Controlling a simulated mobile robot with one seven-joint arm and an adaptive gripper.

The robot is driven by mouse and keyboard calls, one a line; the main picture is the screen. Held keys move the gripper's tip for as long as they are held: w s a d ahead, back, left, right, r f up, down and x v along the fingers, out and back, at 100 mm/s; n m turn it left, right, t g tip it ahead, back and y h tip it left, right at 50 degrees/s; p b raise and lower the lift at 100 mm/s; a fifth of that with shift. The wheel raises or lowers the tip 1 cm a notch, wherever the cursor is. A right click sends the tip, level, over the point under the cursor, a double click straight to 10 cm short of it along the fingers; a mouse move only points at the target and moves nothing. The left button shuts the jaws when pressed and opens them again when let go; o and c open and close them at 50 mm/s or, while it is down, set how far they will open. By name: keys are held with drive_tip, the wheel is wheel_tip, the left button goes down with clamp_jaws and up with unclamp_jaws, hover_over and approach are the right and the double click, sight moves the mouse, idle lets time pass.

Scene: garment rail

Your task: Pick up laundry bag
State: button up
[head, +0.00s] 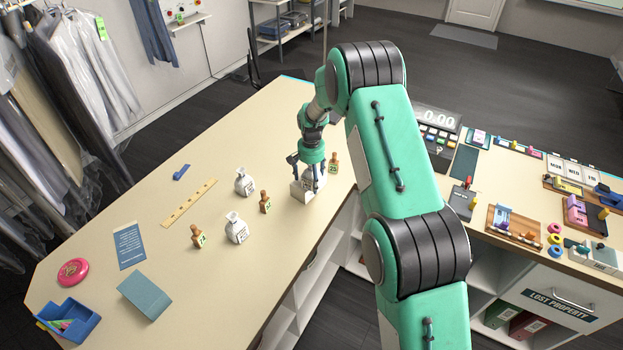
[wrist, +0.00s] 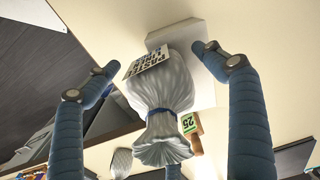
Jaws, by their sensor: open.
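Two similar white bags, one farther back (head: 244,184) and one nearer (head: 236,230), stand to the left.
Wooden pegs with green tags stand nearby: one (head: 333,163) right of my gripper, one (head: 265,203) to the left, one (head: 198,237) farther left. A wooden ruler (head: 189,202), blue tray (head: 70,320) and pink disc (head: 73,271) lie on the counter (head: 270,270). Hanging garments (head: 60,110) line the left.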

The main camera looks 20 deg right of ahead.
sight(311, 173)
drive_tip(key=shift+f, duration=0.3)
drive_tip(key=shift+c, duration=0.5)
drive_tip(key=c, duration=1.3)
drive_tip(key=shift+r, duration=0.25)
drive_tip(key=shift+r, duration=0.6)
wheel_tip(311, 173, up, 2)
drive_tip(key=shift+w+b, duration=0.1)
drive_tip(key=shift+b, duration=0.25)
drive_tip(key=s+r+b, duration=0.1)
drive_tip(key=s, duration=1.5)
drive_tip(key=shift+a+r+b, duration=0.2)
drive_tip(key=shift+a+b, duration=0.1)
drive_tip(key=shift+b, duration=0.05)
